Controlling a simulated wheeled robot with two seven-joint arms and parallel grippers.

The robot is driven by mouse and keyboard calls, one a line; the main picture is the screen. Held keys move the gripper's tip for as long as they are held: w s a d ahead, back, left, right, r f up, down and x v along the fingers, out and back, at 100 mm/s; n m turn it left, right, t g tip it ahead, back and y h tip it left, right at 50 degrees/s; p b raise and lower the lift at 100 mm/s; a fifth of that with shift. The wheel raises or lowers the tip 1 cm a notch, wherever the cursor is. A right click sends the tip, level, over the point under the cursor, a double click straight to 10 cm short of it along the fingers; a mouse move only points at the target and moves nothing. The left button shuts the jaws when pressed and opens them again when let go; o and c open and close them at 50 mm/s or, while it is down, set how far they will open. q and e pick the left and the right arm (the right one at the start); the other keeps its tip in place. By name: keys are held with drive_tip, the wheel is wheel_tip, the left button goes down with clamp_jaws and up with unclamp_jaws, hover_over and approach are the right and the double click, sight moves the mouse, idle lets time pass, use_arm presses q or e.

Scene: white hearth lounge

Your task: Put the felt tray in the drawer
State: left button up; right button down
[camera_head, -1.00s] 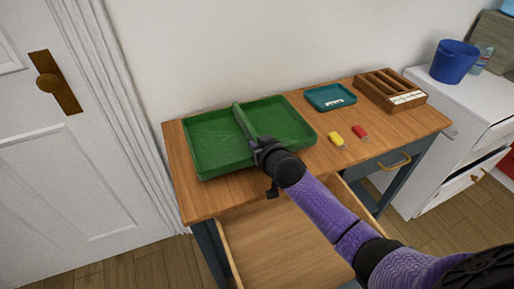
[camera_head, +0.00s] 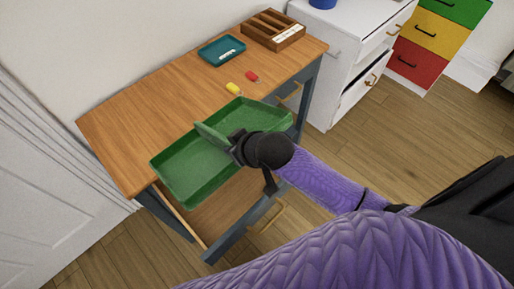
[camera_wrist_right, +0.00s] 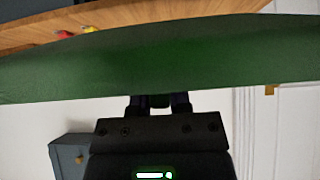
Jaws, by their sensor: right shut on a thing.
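The green felt tray (camera_head: 185,172) is held over the open drawer (camera_head: 217,213) at the front of the wooden desk. My right gripper (camera_head: 232,145) is shut on the tray's upright middle divider. The tray looks roughly level, and its back edge overlaps the desk top in the picture. It hides much of the drawer; the visible drawer floor is bare wood. I cannot tell whether the tray touches the drawer. In the right wrist view a green wall of the tray (camera_wrist_right: 160,65) fills the middle. My left gripper is not in view.
The desk top (camera_head: 125,125) is clear at its left. A white cabinet (camera_head: 345,45) stands beyond.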

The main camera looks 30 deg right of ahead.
drive_tip(key=f, duration=0.1)
drive_tip(key=s+f+b, duration=0.1)
drive_tip(key=shift+s+f, duration=0.2)
drive_tip(key=shift+f, duration=0.1)
wheel_tip(320, 180, down, 15)
drive_tip(key=b, duration=0.7)
drive_tip(key=shift+w+f, duration=0.15)
drive_tip(key=shift+b, duration=0.3)
drive_tip(key=shift+f, duration=0.2)
drive_tip(key=c, duration=0.6)
unclamp_jaws()
drive_tip(key=shift+o, duration=0.2)
drive_tip(key=shift+r, duration=0.1)
